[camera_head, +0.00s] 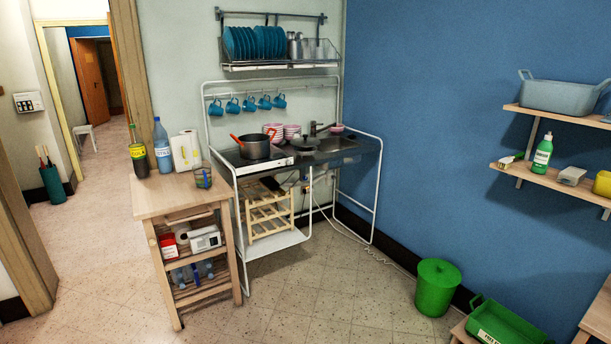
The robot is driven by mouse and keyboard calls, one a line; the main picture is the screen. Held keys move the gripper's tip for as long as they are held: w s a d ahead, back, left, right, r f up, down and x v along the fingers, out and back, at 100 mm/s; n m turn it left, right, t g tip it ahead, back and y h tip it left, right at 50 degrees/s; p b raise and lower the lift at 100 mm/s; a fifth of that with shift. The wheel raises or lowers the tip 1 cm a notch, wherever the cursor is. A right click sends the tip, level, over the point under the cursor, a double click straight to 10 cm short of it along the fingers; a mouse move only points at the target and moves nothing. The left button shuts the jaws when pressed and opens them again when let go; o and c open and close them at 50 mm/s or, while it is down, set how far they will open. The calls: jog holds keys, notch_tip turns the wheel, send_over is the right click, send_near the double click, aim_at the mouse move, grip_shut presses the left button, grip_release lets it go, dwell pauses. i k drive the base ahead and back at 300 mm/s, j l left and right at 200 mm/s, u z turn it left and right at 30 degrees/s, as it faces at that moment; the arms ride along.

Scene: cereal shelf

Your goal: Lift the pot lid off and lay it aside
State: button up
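A dark pot (254,147) with red handle parts stands on the hob at the left of the kitchen counter. Its top is small in view, and I cannot tell for sure whether a lid covers it. A dark, round, flat thing (305,144) that looks like a lid lies on the counter to the right of the pot, apart from it. My gripper and arm are not in view.
The counter (351,158) holds a sink and stacked red-and-white bowls (292,131). A wooden trolley (160,198) with bottles stands to the left. A green bin (437,288) and green crate (505,322) stand at the lower right. Floor before the counter is clear.

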aim_at(304, 141)
jog(key=i, duration=2.25)
